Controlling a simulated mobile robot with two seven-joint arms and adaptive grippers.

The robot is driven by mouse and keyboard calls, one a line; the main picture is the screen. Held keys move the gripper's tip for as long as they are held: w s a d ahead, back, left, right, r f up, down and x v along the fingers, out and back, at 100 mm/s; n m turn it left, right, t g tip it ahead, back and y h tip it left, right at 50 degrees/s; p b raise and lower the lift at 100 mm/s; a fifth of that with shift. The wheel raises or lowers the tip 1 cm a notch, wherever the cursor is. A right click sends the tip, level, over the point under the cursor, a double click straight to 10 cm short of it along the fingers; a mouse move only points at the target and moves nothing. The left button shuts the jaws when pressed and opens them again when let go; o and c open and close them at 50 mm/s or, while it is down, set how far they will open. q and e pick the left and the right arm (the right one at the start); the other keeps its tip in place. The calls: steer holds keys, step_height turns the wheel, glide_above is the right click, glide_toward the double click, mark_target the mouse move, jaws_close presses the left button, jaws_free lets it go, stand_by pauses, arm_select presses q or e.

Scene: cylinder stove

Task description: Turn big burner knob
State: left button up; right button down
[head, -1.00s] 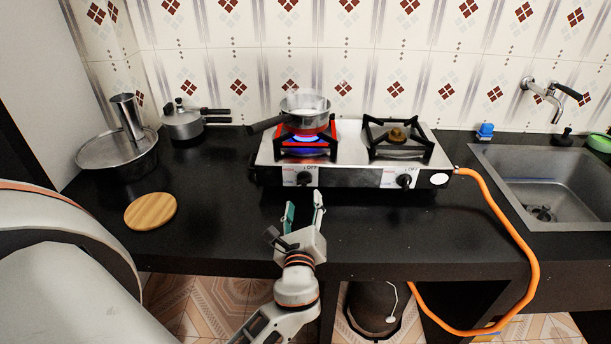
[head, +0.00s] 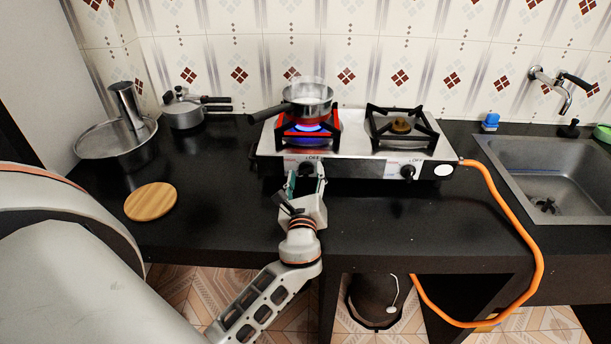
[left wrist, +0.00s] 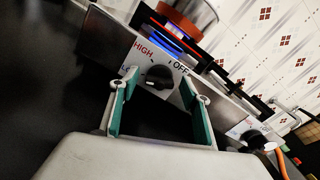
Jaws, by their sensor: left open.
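The two-burner stove (head: 352,145) stands on the black counter. Its left burner (head: 309,128) is lit with a blue and red glow under a saucepan (head: 307,98). The left knob (head: 306,169) is a black dial on the stove's front, partly behind my fingers in the head view. In the left wrist view the left knob (left wrist: 159,77) shows beside the HIGH and OFF marks. My left gripper (head: 306,179) is open, with its green-padded fingers pointing at this knob. In the left wrist view the gripper (left wrist: 160,90) frames the knob between its fingertips; contact cannot be told.
The right knob (head: 407,172) sits below the unlit right burner (head: 401,126). An orange hose (head: 523,222) runs from the stove's right side. A wooden board (head: 151,202) and pots stand at left, and a sink (head: 549,185) is at right.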

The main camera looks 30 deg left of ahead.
arm_select(q)
steer(key=c, duration=1.1)
steer(key=shift+n, duration=0.8)
steer(key=o, duration=1.1)
